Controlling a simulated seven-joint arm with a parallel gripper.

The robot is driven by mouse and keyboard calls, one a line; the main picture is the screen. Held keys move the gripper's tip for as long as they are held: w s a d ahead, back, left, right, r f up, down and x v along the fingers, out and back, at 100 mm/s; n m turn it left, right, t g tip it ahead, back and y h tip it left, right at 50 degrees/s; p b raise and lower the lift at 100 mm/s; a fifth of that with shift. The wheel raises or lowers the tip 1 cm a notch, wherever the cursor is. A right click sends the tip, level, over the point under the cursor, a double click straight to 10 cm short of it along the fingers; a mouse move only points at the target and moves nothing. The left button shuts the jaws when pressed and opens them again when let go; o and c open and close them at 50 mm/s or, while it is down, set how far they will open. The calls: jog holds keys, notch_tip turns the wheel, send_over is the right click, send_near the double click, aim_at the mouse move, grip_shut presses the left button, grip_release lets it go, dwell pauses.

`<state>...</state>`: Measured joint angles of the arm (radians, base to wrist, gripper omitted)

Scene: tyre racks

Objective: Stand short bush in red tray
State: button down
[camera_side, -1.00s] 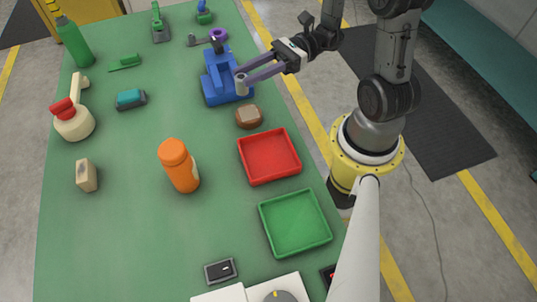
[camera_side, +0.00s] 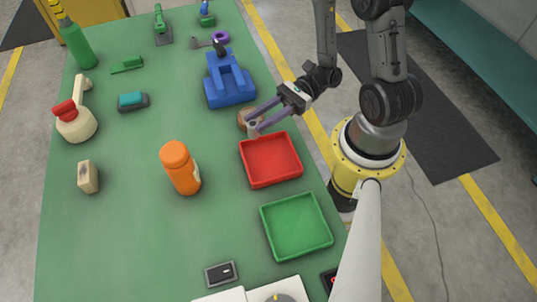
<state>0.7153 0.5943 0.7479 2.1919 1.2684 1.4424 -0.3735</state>
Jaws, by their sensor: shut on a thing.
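The short bush (camera_side: 254,130) is a small grey cylinder, held roughly upright between the fingertips of my gripper (camera_side: 255,121). My gripper is shut on it, and the fingers cover part of it. The red tray (camera_side: 271,162) is a square, shallow, empty tray on the green table. The bush is just beyond the tray's far left corner, outside its rim in the picture. I cannot tell exactly how high the bush is above the table.
A brown block (camera_side: 243,114) is partly hidden behind my gripper. A blue stand (camera_side: 228,86) is farther back. The table between bottle and red tray is clear.

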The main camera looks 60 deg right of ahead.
jog(key=shift+f, duration=3.9)
jog(key=shift+f, duration=0.1)
jog(key=c, duration=0.6)
grip_release()
jog(key=v, duration=0.7)
jog(key=shift+d, duration=0.2)
jog(key=shift+s+d+r+n+g, duration=0.1)
jog(key=shift+r+n+g, duration=0.3)
jog(key=s+r+n+h, duration=0.2)
jog(key=r+n+h, duration=0.6)
jog(key=r+n, duration=0.2)
jog(key=s+r+n+h, duration=0.2)
jog(key=r+n+h, duration=0.6)
jog(key=r+n, duration=0.3)
notch_tip(320, 180, up, 5)
jog(key=shift+s+f+n+h, duration=0.15)
jog(key=shift+s+n+h, duration=0.15)
